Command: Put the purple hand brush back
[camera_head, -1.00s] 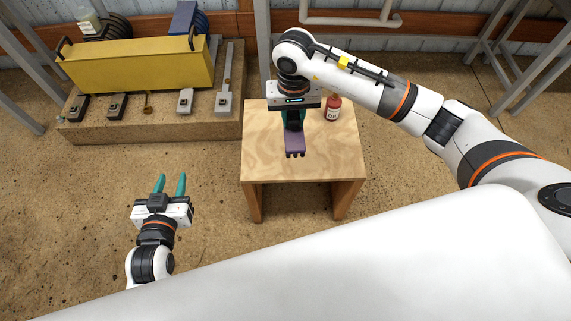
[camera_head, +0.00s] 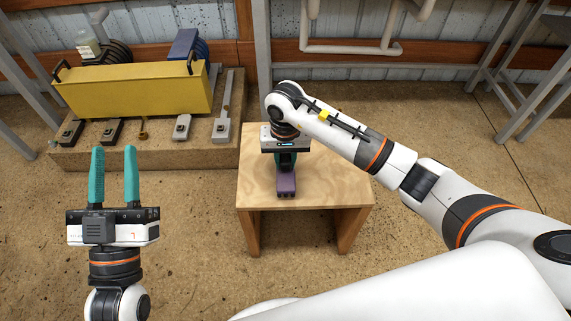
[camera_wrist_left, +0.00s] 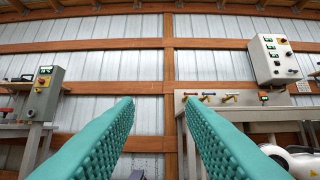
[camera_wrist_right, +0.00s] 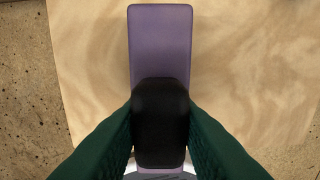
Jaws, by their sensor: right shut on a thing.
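The purple hand brush (camera_head: 286,184) is at the small wooden table (camera_head: 330,188), under my right arm. My right gripper (camera_head: 286,163) points down and is shut on the brush. In the right wrist view the brush's flat purple part (camera_wrist_right: 160,45) extends away from me over the tabletop, and both green fingers press on its black middle part (camera_wrist_right: 160,115). I cannot tell whether the brush touches the tabletop. My left gripper (camera_head: 115,175) is open and empty, fingers pointing up, left of the table. Its two teal fingers stand apart in the left wrist view (camera_wrist_left: 158,130).
A yellow bin-like machine (camera_head: 135,90) stands on a low platform (camera_head: 190,148) at the back left, with several small grey metal parts along its front. A grey post (camera_head: 264,60) rises behind the table. The table's right part is clear. The red-capped bottle is hidden.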

